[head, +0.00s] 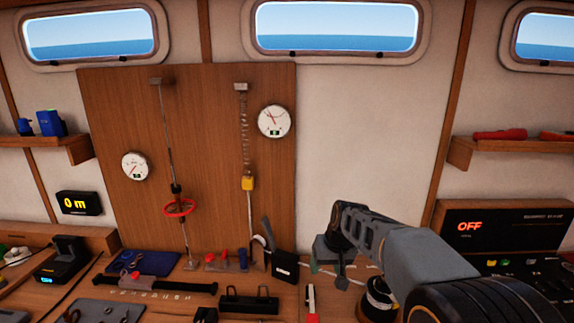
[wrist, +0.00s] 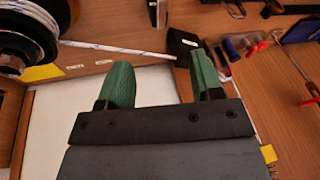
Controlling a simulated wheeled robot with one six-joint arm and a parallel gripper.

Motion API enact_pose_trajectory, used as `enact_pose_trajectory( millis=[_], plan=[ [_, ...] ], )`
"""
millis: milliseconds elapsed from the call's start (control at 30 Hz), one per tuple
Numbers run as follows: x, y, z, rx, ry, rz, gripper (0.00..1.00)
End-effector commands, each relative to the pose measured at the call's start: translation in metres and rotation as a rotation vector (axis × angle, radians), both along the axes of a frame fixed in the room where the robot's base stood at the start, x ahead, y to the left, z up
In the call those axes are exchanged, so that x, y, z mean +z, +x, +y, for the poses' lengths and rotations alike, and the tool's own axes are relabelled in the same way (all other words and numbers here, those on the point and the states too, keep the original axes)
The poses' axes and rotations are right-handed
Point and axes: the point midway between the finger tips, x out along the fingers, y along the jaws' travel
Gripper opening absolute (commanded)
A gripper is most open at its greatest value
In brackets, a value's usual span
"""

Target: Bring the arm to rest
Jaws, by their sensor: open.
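My arm reaches in from the lower right of the head view, with my gripper (head: 328,268) above the right-middle of the bench. In the wrist view my gripper (wrist: 158,82) shows two green fingers spread apart with nothing between them. A white line (wrist: 115,47) runs across behind the fingers, from a dark round drum (wrist: 28,35) at the upper left to a black box (wrist: 180,42). The black box also shows in the head view (head: 285,268), left of my gripper and apart from it.
Below are a blue mat (head: 150,262), a black rack (head: 248,302) and several tools. A panel reading OFF (head: 470,226) stands at right. The wall above my gripper is clear.

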Motion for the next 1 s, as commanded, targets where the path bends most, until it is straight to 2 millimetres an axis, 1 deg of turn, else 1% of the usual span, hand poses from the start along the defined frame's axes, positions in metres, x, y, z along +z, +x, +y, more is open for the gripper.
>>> enact_pose_trajectory(
  millis=[33, 200, 300, 400, 433, 500, 600, 800, 1000],
  plan=[
    [0.001, -0.025, -0.009, -0.034, -0.021, 0.003, 0.6],
    [-0.005, -0.103, -0.034, -0.125, -0.091, 0.002, 0.6],
    [-0.01, -0.142, -0.045, -0.151, -0.122, -0.012, 0.6],
    [-0.014, -0.172, -0.053, -0.155, -0.145, -0.036, 0.6],
    [-0.014, -0.179, -0.055, -0.154, -0.151, -0.043, 0.6],
    [-0.014, -0.193, -0.057, -0.157, -0.157, -0.062, 0.6],
    [-0.009, -0.203, -0.059, -0.164, -0.156, -0.098, 0.6],
    [0.006, -0.207, -0.063, -0.176, -0.15, -0.163, 0.6],
    [0.009, -0.207, -0.063, -0.18, -0.149, -0.172, 0.6]
  ],
)
